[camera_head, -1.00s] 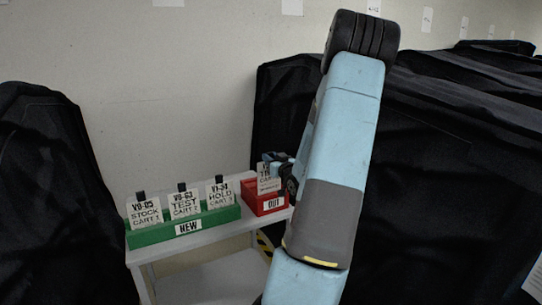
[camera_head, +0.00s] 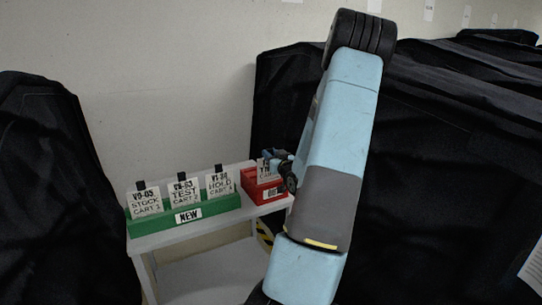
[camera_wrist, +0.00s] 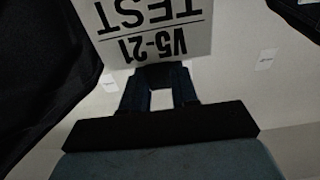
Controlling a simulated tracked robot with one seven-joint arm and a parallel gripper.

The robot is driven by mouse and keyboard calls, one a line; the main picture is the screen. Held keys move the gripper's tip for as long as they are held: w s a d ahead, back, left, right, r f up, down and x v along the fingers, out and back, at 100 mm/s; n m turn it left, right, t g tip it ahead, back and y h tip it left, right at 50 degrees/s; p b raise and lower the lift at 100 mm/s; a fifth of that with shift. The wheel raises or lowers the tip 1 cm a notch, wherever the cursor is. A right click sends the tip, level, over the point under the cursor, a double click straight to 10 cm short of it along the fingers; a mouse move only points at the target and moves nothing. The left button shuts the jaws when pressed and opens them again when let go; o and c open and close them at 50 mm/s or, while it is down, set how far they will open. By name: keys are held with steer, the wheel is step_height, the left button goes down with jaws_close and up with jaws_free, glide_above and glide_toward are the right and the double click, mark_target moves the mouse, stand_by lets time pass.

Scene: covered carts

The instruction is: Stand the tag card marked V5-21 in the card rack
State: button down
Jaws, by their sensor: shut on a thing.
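My gripper (camera_head: 274,158) is shut on the white tag card marked V5-21 TEST (camera_wrist: 160,35). In the wrist view the card is upside down, with its dark tab between the fingers and part of it cut off by the frame's top. In the head view the card (camera_head: 264,171) is upright at the red rack labelled OUT (camera_head: 252,186), partly hidden by my gripper. I cannot tell whether its lower edge is seated or just above the slot. The green rack labelled NEW (camera_head: 154,227) holds three upright cards: V0-05 STOCK (camera_head: 145,203), V0-63 TEST (camera_head: 184,190) and V1-30 HOLD (camera_head: 220,185).
Both racks stand on a white cart top (camera_head: 160,240) with a lower shelf (camera_head: 210,275). Black-covered carts stand at the left (camera_head: 50,190) and right (camera_head: 440,170). A pale wall (camera_head: 160,90) is behind. My arm hides the cart's right end.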

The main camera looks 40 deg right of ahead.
steer(key=shift+f, duration=1.1)
steer(key=c, duration=0.8)
jaws_free()
steer(key=v, duration=1.3)
steer(key=shift+s+f, duration=0.1)
steer(key=shift+s, duration=0.25)
steer(key=shift+w+a, duration=0.1)
